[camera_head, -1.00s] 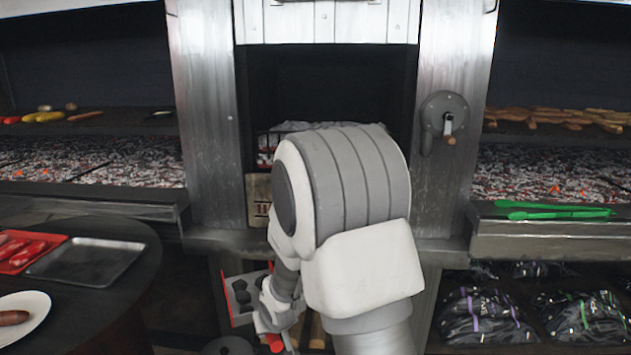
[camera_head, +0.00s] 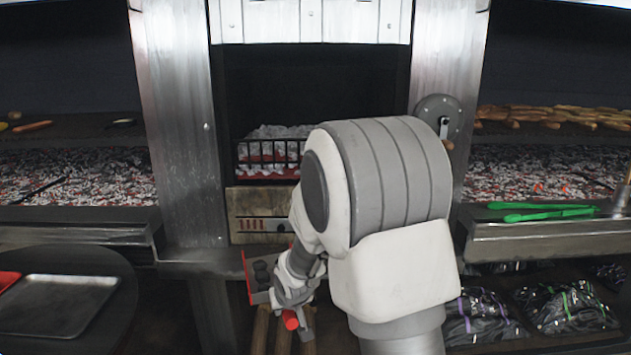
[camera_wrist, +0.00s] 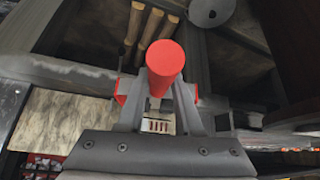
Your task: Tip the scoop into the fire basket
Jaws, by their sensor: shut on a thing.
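The scoop (camera_head: 261,297) is a grey pan with red edges and holds several dark lumps. My gripper (camera_head: 291,301) is shut on its red handle, below and in front of the fireplace opening. In the wrist view, the round end of the red handle (camera_wrist: 166,62) stands between the fingers of my gripper (camera_wrist: 160,100); the pan is mostly hidden there. The fire basket (camera_head: 258,152) is a black wire basket with grey and glowing red coals, inside the opening. It is above and behind the scoop, apart from it. My arm hides its right part.
A wooden panel (camera_head: 262,212) with red marks sits under the basket. A crank wheel (camera_head: 435,112) is on the right steel pillar. Green tongs (camera_head: 545,212) lie on the right ledge. A round table (camera_head: 105,338) with a metal tray (camera_head: 60,305) stands at the left.

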